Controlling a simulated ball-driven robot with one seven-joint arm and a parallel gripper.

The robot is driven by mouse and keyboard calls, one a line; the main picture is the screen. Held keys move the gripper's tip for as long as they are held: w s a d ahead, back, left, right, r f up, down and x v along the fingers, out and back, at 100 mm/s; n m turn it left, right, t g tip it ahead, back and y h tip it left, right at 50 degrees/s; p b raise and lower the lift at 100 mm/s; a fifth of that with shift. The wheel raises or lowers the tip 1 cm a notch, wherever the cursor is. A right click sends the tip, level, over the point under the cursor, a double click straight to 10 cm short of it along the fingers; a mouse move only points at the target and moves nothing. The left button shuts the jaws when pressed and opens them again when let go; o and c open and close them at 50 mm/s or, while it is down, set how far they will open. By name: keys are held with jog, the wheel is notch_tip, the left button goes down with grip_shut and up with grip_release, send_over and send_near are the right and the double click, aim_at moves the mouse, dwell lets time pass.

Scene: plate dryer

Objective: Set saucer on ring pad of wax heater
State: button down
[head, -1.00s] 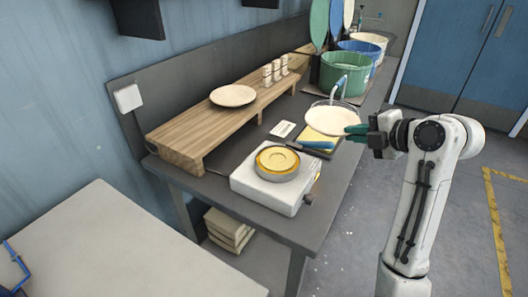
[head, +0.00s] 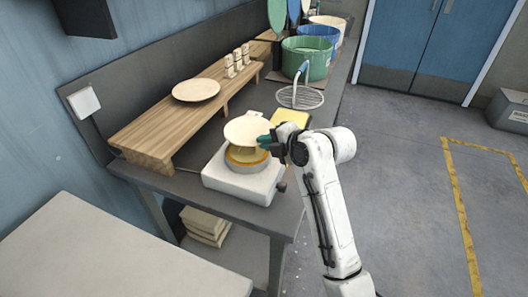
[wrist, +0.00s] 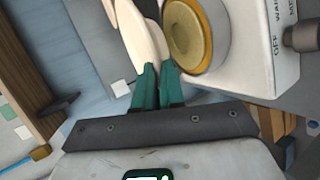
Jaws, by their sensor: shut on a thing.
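My gripper (head: 265,141), with green fingers, is shut on the rim of a cream saucer (head: 246,130). The saucer is nearly level just above the ring pad (head: 248,159) of the white wax heater (head: 240,183). It hides the far part of the pad, and a gap shows between them. In the wrist view the green fingers (wrist: 157,75) pinch the edge of the saucer (wrist: 143,32), which appears beside the yellow-rimmed ring pad (wrist: 193,35). The heater (wrist: 252,50) has a dark knob at its side there.
Another plate (head: 196,90) and several small stacks (head: 237,61) stand on the wooden shelf (head: 150,126) behind. A yellow pad (head: 291,117), a wire rack (head: 300,97) and a green tub (head: 305,60) are farther along the bench.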

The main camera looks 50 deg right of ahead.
jog(key=shift+w+a+f+p, duration=0.15)
jog(key=shift+f+p, duration=0.1)
jog(key=shift+f, duration=0.75)
jog(key=shift+w+a+f+p, duration=0.15)
jog(key=shift+f+p, duration=0.05)
jog(key=shift+f, duration=0.75)
jog(key=shift+f, duration=0.1)
jog(key=c, duration=1.2)
grip_release()
jog(key=shift+c, duration=0.2)
jog(key=d+b+v, duration=0.1)
jog(key=v, duration=1.1)
jog(key=s+a+f+m+g, duration=0.5)
jog(key=s+a+f+m, duration=0.3)
jog(key=f, duration=0.3)
jog(key=s+a+f+m+g, duration=0.6)
jog(key=s+a+f+m, duration=0.2)
jog(key=s+f, duration=0.3)
jog(key=shift+s+f+m+g, duration=0.2)
jog(key=shift+f+m+g, duration=0.1)
jog(key=shift+m, duration=0.6)
